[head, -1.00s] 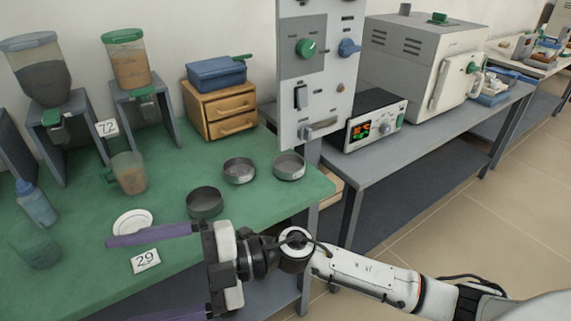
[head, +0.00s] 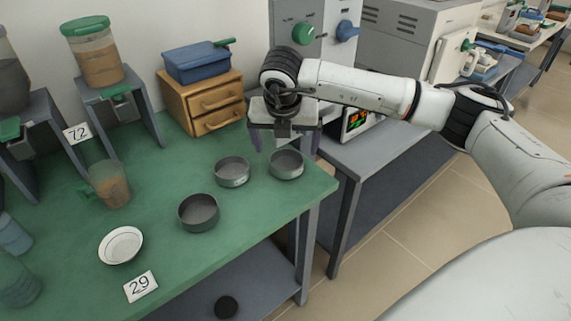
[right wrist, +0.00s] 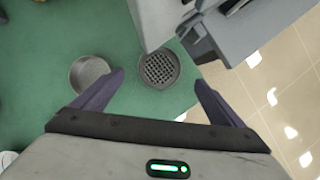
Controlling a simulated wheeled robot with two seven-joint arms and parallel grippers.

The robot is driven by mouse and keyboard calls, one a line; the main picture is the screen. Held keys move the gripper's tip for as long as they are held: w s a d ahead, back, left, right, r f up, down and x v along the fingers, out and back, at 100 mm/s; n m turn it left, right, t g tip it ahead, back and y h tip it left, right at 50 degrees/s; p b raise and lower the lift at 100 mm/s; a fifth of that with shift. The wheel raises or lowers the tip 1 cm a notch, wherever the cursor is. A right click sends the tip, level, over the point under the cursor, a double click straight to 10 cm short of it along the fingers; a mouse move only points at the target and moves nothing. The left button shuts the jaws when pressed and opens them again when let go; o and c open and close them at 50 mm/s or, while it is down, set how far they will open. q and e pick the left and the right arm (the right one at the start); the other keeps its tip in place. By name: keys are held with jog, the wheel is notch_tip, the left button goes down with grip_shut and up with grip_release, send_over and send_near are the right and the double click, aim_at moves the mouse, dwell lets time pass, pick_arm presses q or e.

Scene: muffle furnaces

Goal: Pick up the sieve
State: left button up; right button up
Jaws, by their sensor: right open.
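Three round grey metal pans stand on the green table. The right one, at the table's right end, is the sieve (head: 286,168); the right wrist view shows its perforated mesh bottom (right wrist: 159,68). The middle pan (head: 231,173) stands just left of it, and its plain bottom shows in the right wrist view (right wrist: 88,73). The front pan (head: 198,214) is darker. My right gripper (head: 285,142) points down with its purple fingers apart, above and slightly behind the sieve. In the right wrist view the sieve lies between the fingertips (right wrist: 159,82). My left gripper is not in view.
A grey control panel (head: 300,30) with knobs stands close behind my right gripper. A wooden drawer box (head: 205,103) is to its left.

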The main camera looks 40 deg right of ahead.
aim_at(287, 164)
jog(key=p+x, duration=0.1)
jog(key=x, duration=0.5)
jog(key=shift+w+d+f, duration=0.15)
jog(key=shift+f, duration=0.05)
jog(key=shift+c, duration=0.4)
jog(key=c, duration=1.1)
